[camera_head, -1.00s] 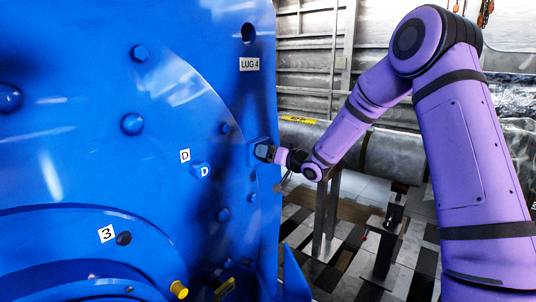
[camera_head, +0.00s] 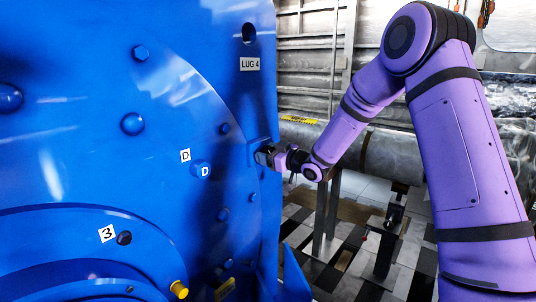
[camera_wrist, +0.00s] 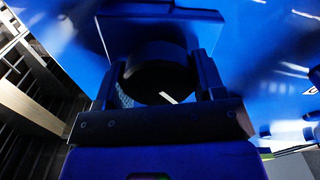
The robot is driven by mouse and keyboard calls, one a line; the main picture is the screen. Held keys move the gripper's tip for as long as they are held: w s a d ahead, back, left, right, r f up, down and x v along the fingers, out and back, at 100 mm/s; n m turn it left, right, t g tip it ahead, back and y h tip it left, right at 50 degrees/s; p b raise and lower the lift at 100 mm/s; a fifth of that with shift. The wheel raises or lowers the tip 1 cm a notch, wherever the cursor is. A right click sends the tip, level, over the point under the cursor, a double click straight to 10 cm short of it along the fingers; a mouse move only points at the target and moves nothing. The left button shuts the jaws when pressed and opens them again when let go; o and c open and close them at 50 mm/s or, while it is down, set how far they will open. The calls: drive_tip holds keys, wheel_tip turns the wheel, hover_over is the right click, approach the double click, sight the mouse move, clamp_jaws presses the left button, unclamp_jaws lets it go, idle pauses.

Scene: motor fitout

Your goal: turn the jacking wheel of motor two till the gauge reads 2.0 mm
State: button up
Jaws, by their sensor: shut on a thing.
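My gripper (camera_head: 264,156) is at the right edge of the big blue motor face (camera_head: 100,180), below the label LUG 4. In the wrist view my gripper (camera_wrist: 160,85) has one finger on each side of a dark round wheel (camera_wrist: 158,72) and is shut on it. The wheel has a knurled-looking rim and a small white mark on its face. It sits in front of a blue block (camera_wrist: 160,25) on the motor. In the head view my fingers mostly hide the wheel. I see no gauge reading in either view.
Labels D (camera_head: 185,155) and 3 (camera_head: 107,233), blue bolt heads (camera_head: 132,124) and a yellow plug (camera_head: 179,289) are on the motor face. A large grey pipe (camera_head: 390,155) runs behind my arm. The tiled floor (camera_head: 345,270) shows at lower right.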

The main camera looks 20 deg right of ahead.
drive_tip(key=shift+n, duration=0.5)
drive_tip(key=o, duration=0.9)
drive_tip(key=shift+o, duration=0.2)
drive_tip(key=shift+s+d, duration=0.1)
drive_tip(key=v, duration=1)
drive_tip(key=shift+s+d, duration=0.15)
drive_tip(key=shift+s, duration=0.1)
